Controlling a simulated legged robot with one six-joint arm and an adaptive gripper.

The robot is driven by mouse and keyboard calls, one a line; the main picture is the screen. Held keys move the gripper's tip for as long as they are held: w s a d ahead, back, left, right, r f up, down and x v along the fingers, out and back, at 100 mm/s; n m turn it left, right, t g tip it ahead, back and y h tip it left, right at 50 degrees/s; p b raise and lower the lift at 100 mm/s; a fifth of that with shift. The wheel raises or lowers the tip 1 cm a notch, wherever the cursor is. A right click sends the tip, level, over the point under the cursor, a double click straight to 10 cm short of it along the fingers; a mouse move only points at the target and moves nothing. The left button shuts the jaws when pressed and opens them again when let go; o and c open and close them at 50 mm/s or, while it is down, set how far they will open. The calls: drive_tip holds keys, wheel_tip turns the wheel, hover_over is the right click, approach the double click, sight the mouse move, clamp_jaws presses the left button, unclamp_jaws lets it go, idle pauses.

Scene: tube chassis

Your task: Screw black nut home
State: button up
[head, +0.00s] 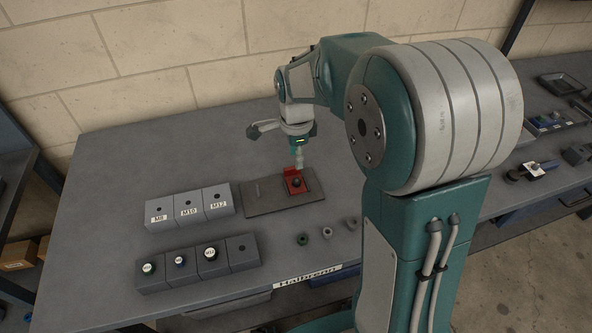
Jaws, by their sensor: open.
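A small dark round piece, which looks like the black nut (297,182), sits at the red fixture (284,186) on a flat grey-brown plate (262,203). Its thread and how far down it sits are too small to tell. My gripper (297,164) is just above and behind the fixture, pointing down. It is open, and I see nothing held in it. Its fingers are small here, and whether they touch the fixture cannot be told.
Light grey blocks labelled M8, M10 and M12 (190,209) stand left of the plate. Dark blocks (196,265), some with round-topped pieces, stand in front of them. Several loose nuts (327,232) lie near the front edge. The table's left back is clear.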

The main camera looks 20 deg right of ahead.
sight(297, 180)
drive_tip(key=shift+f, duration=4.3)
drive_tip(key=n, duration=1.1)
drive_tip(key=shift+n, duration=0.3)
drive_tip(key=n, duration=0.3)
drive_tip(key=shift+n, duration=0.3)
drive_tip(key=n, duration=0.4)
drive_tip(key=shift+n, duration=0.3)
drive_tip(key=n, duration=0.4)
clamp_jaws()
